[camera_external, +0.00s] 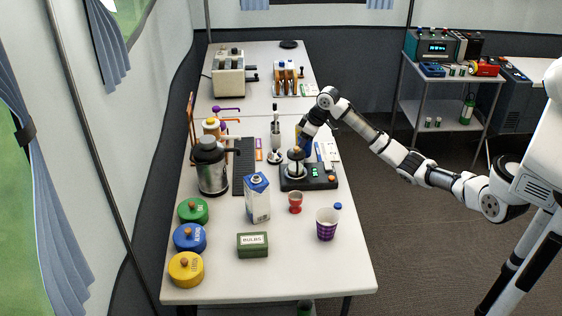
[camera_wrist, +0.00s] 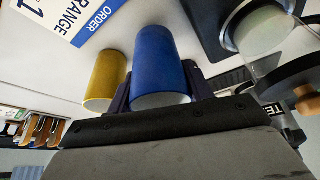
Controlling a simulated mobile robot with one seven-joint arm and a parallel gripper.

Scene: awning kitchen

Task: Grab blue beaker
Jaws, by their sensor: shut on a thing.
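The blue beaker (camera_wrist: 158,62) is in the middle of the wrist view, between the two dark fingers of my gripper (camera_wrist: 158,85), which is shut on it. In the external view my gripper (camera_external: 303,137) is at the end of the outstretched arm, over the white table just behind the black hot plate. The blue beaker (camera_external: 306,146) shows only in part there, below the gripper. A yellow beaker (camera_wrist: 105,80) stands close to the left of the blue one in the wrist view. I cannot tell whether the blue beaker touches the table.
The black hot plate (camera_external: 318,183) with a glass vessel is just in front of the gripper. A blue-and-white carton (camera_external: 257,198), red cup (camera_external: 295,202), purple cup (camera_external: 327,223) and steel flask (camera_external: 210,168) stand nearer. The table's front right corner (camera_external: 355,278) is clear.

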